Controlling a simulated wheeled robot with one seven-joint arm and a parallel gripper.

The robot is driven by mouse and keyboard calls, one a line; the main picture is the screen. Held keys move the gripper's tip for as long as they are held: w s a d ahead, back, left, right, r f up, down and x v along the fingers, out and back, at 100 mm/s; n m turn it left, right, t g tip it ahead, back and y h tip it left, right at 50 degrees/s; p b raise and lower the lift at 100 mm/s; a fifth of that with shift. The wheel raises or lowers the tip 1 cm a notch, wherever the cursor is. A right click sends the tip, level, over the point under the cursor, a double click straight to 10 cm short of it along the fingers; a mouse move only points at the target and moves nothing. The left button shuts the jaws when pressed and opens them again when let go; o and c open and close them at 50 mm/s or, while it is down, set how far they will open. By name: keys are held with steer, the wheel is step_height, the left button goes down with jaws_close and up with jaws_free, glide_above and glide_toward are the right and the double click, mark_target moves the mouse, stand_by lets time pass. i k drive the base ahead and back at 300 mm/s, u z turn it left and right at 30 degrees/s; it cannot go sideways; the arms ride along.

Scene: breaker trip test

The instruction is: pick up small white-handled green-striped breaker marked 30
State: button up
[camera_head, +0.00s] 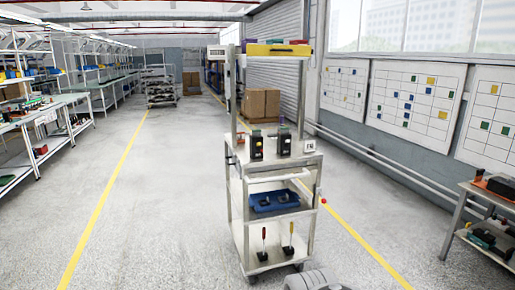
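A grey wheeled cart (300,163) stands ahead, right of centre. Two dark upright devices stand on its top shelf, a left one (257,147) and a right one (284,144). A blue bin (274,203) on the middle shelf holds small dark items. All of these are too small to show a white handle, green stripe or the mark 30, so I cannot tell which is the breaker. My gripper is not in view. A grey rounded part at the bottom edge looks like part of my arm, well short of the cart.
A small white sign (310,146) is on the top shelf. A workbench (488,194) with tools is at right, shelving at left. The floor (165,205) left of the cart is clear.

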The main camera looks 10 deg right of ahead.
mark_target(282, 149)
steer(key=u, duration=0.2)
steer(key=k, duration=0.2)
steer(key=z, duration=0.7)
steer(key=i, duration=0.8)
steer(key=z, duration=0.5)
steer(key=i, duration=1)
steer(key=u, duration=1)
steer(key=i, duration=0.7)
steer(key=u, duration=0.75)
